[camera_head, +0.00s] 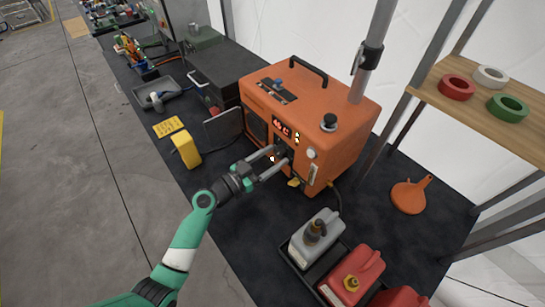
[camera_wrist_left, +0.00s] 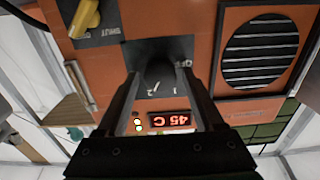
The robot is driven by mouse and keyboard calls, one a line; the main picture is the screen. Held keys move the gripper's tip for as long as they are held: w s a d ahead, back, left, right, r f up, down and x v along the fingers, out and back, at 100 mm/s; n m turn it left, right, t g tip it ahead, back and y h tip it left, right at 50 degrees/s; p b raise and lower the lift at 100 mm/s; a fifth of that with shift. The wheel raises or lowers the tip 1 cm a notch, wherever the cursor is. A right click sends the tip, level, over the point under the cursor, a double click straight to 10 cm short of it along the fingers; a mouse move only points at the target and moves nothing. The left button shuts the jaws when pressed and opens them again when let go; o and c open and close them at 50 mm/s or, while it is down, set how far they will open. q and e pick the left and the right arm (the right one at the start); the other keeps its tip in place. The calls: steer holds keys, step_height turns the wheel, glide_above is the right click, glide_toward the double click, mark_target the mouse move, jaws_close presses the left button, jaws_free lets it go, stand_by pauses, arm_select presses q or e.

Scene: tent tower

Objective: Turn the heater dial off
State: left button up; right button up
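The orange heater (camera_head: 345,140) stands on the dark bench, its lit red display (camera_head: 282,126) facing my left arm. The display reads 45 C, upside down in the left wrist view (camera_wrist_left: 169,119). The black heater dial (camera_wrist_left: 158,72) is on a dark plate below the display, with OFF and number marks partly visible. My left gripper (camera_head: 278,156) is at the heater's front. Its two fingers are open on either side of the dial, with apparent gaps; whether they touch it is unclear. In the head view the fingers largely hide the dial. My right gripper is not in view.
A yellow valve handle (camera_wrist_left: 85,18) marked SHUT sits near the dial. A yellow object (camera_head: 186,151) stands left of the gripper. A tray (camera_head: 293,262) with grey and red cans is in front. An orange funnel (camera_head: 410,195) and a wooden shelf (camera_head: 470,110) are at right.

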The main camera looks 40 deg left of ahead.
arm_select(q)
jaws_close()
